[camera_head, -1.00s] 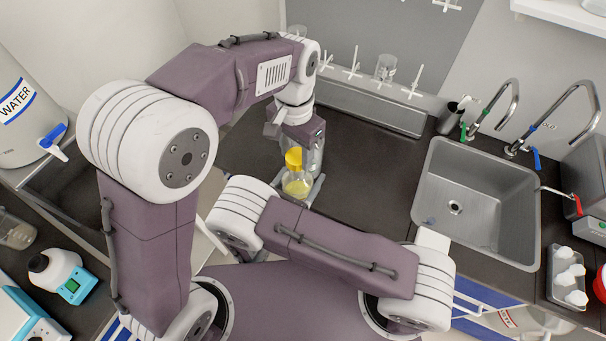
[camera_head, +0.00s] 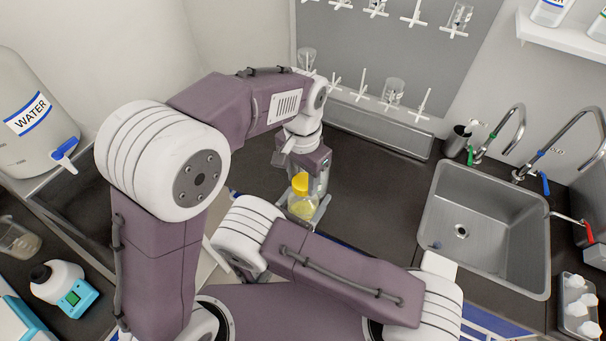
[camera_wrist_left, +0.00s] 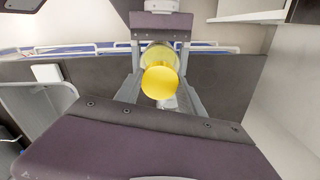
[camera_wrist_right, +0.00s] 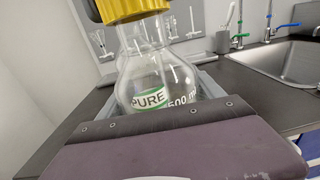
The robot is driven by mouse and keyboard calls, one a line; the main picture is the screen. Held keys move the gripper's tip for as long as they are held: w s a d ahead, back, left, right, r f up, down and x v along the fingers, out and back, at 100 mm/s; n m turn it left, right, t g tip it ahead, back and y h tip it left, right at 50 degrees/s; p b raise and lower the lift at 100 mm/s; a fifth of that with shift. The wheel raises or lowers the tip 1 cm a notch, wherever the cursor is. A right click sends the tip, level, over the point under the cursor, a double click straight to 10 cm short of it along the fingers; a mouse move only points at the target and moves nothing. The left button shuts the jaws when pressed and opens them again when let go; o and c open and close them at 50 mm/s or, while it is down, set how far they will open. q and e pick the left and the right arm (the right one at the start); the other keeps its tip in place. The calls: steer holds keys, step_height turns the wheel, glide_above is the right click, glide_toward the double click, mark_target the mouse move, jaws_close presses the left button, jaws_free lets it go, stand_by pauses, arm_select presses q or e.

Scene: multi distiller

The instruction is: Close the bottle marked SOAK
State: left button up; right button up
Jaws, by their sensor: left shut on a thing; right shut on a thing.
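A clear bottle (camera_head: 302,208) with a yellow cap (camera_head: 300,182) stands between my grippers above the dark bench. In the right wrist view the bottle (camera_wrist_right: 150,65) carries a green-edged PURE label and a 500 ml mark; I read no SOAK mark on it. My right gripper (camera_wrist_right: 148,95) is shut on the bottle's body. My left gripper (camera_head: 313,178) reaches in from the far side. In the left wrist view its fingers flank the round cap (camera_wrist_left: 160,82), and it is shut on the cap. The exact finger contact is partly hidden.
A steel sink (camera_head: 487,225) with taps lies to the right. A drying rack (camera_head: 370,125) with glassware stands at the back. A WATER container (camera_head: 35,115) and a white bottle with a blue device (camera_head: 62,285) are on the left. Bench between bottle and sink is clear.

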arm_select(q)
steer(key=shift+f, duration=0.55)
stand_by(0.5)
steer(key=m, duration=0.8)
steer(key=shift+w, duration=0.1)
steer(key=m, duration=0.6)
steer(key=shift+m, duration=0.4)
steer(key=m, duration=0.6)
steer(key=shift+w+m, duration=0.1)
steer(key=shift+m, duration=0.2)
steer(key=m, duration=0.7)
steer(key=shift+m, duration=0.4)
